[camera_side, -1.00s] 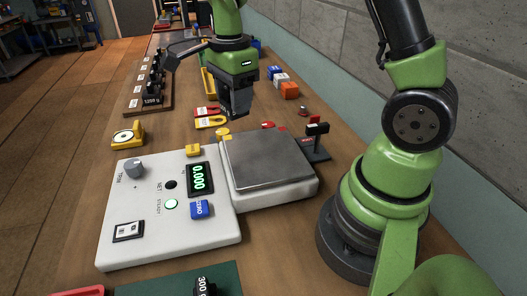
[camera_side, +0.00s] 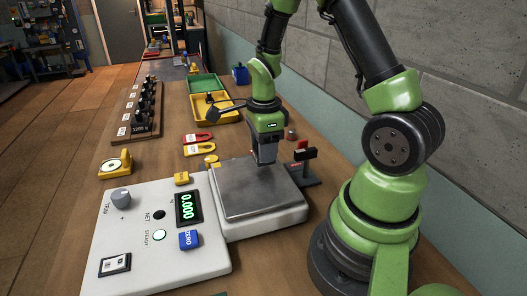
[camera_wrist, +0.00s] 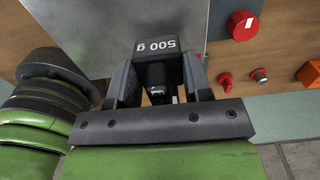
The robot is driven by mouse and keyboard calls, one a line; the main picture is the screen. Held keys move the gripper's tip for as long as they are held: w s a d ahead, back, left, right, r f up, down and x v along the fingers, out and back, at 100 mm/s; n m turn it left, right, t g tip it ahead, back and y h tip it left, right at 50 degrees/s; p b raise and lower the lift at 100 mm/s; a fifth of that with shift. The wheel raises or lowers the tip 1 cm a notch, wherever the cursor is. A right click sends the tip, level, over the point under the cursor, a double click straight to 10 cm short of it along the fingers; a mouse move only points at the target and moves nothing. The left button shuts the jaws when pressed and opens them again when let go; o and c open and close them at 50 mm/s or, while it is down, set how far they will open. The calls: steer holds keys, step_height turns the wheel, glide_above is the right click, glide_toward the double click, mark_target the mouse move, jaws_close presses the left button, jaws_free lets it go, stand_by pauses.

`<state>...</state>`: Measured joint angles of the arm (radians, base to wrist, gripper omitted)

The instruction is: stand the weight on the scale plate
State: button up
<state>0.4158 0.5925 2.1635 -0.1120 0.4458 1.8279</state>
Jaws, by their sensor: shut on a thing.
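A black weight marked 500 g (camera_wrist: 158,62) sits between the fingers of my gripper (camera_wrist: 160,80) in the wrist view. The gripper is shut on it. In the side view my gripper (camera_side: 266,152) points down at the far edge of the grey metal scale plate (camera_side: 255,190). The weight cannot be made out there, and I cannot tell whether it touches the plate. The plate also shows in the wrist view (camera_wrist: 95,25), beyond the weight. The scale's green display (camera_side: 188,207) reads 0.000.
A small black stand with a red part (camera_side: 304,160) is close to the plate's right side. A red knob (camera_wrist: 243,25) shows in the wrist view.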

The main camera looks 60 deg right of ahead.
steer(key=shift+f, duration=0.7)
steer(key=shift+f, duration=0.15)
steer(key=o, duration=1.2)
steer(key=shift+o, duration=0.2)
